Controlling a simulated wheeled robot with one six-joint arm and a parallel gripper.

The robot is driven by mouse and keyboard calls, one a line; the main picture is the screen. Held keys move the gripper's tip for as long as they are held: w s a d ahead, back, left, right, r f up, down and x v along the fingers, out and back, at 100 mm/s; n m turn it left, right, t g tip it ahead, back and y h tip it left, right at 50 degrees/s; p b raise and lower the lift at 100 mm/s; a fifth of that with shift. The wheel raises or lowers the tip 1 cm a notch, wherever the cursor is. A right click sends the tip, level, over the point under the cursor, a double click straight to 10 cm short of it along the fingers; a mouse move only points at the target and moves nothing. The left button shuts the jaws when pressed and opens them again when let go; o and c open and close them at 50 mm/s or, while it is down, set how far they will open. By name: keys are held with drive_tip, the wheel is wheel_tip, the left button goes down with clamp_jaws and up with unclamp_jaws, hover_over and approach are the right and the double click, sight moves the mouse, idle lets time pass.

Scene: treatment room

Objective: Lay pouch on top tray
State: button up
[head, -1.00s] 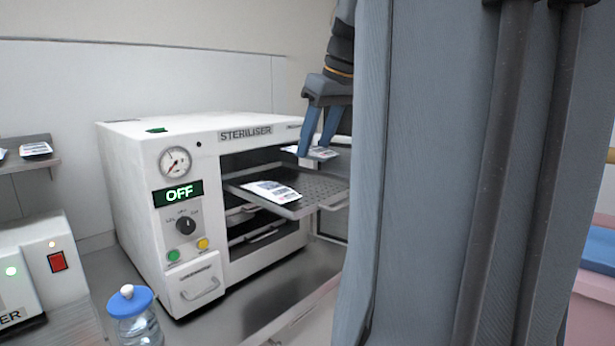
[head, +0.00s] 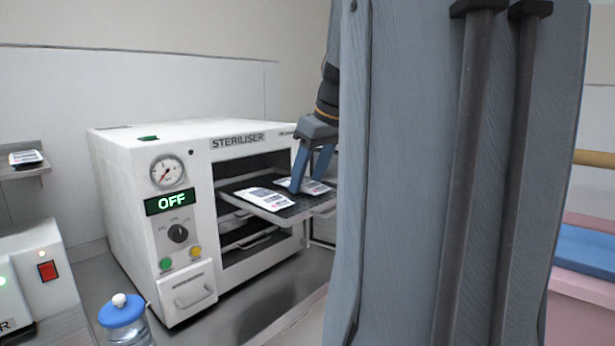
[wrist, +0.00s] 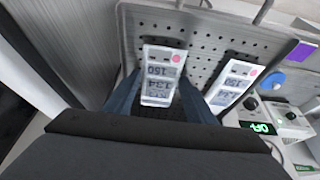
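The white printed pouch (wrist: 160,72) is between the two fingertips of my gripper (wrist: 160,84), its long edges against or very close to them. In the head view this pouch (head: 318,188) is low over or touching the top tray (head: 292,213); which of the two is hard to tell. My gripper (head: 306,184) points down, fingers a pouch's width apart. The top tray is dark, perforated and pulled out of the steriliser (head: 150,255). A second pouch (head: 264,199) lies flat on it, and also shows in the wrist view (wrist: 232,82).
The steriliser's display reads OFF. A blue-lidded bottle (head: 122,312) stands in front. A shelf (head: 30,171) with a pouch and a white device with a red switch (head: 48,271) are at left. Lower trays are inside the steriliser.

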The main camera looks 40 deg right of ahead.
drive_tip(key=shift+o, duration=1.1)
drive_tip(key=shift+r, duration=0.2)
drive_tip(key=b+v, duration=0.1)
drive_tip(key=v, duration=1.1)
drive_tip(key=shift+a, duration=0.15)
